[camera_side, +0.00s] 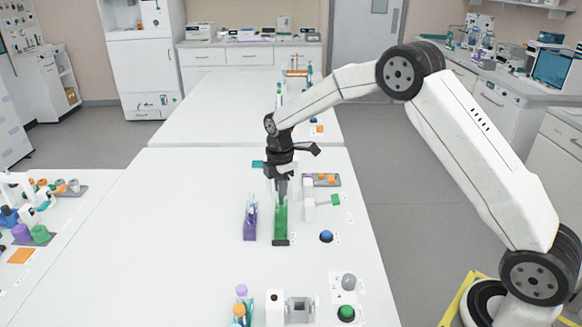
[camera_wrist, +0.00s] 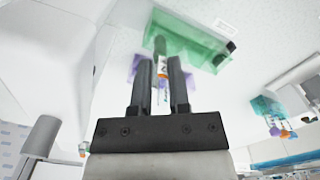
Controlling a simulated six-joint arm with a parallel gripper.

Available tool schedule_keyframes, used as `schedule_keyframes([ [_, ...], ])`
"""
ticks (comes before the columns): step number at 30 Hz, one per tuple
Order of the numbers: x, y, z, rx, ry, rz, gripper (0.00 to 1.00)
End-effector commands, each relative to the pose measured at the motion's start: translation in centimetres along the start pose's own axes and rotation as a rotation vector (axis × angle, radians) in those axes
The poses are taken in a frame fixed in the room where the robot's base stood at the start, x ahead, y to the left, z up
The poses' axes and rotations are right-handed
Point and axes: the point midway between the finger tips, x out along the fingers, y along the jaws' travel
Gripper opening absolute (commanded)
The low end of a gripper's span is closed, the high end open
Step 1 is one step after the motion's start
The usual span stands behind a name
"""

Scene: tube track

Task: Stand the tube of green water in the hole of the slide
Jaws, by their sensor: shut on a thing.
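My gripper (camera_side: 283,180) points down over a long green see-through block (camera_side: 281,222), which has dark ends. In the wrist view, the fingers (camera_wrist: 161,75) are closed around a slim tube (camera_wrist: 160,47) with a dark green end and an orange and white band. The tube's end lies in front of the green block (camera_wrist: 195,40) in that view; I cannot tell whether it touches it or sits inside. In the side view the tube is mostly hidden by the fingers. I cannot make out the slide's hole.
A purple rack (camera_side: 250,221) with tubes stands just left of the green block. A white stand (camera_side: 308,200) with a green tab is close on the right. A blue button (camera_side: 326,237) lies right. White devices (camera_side: 299,309) and capped tubes (camera_side: 241,308) stand at the front.

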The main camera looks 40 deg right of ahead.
Motion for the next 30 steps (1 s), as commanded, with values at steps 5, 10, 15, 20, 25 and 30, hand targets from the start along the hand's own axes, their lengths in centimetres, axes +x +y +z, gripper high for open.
schedule_keyframes([
  [5, 0.2, 0.0, 0.0, 0.0, 0.0, -0.001, 0.0],
  [10, 0.2, 0.0, 0.0, 0.0, 0.0, -0.001, 0.0],
  [15, 0.2, 0.0, 0.0, 0.0, 0.0, -0.001, 0.0],
  [20, 0.4, 0.0, 0.0, 0.0, 0.0, -0.001, 0.0],
  [25, 0.8, 0.0, 0.0, 0.0, 0.0, -0.002, 0.0],
  [30, 1.1, 0.0, 0.0, 0.0, 0.0, -0.002, 0.0],
])
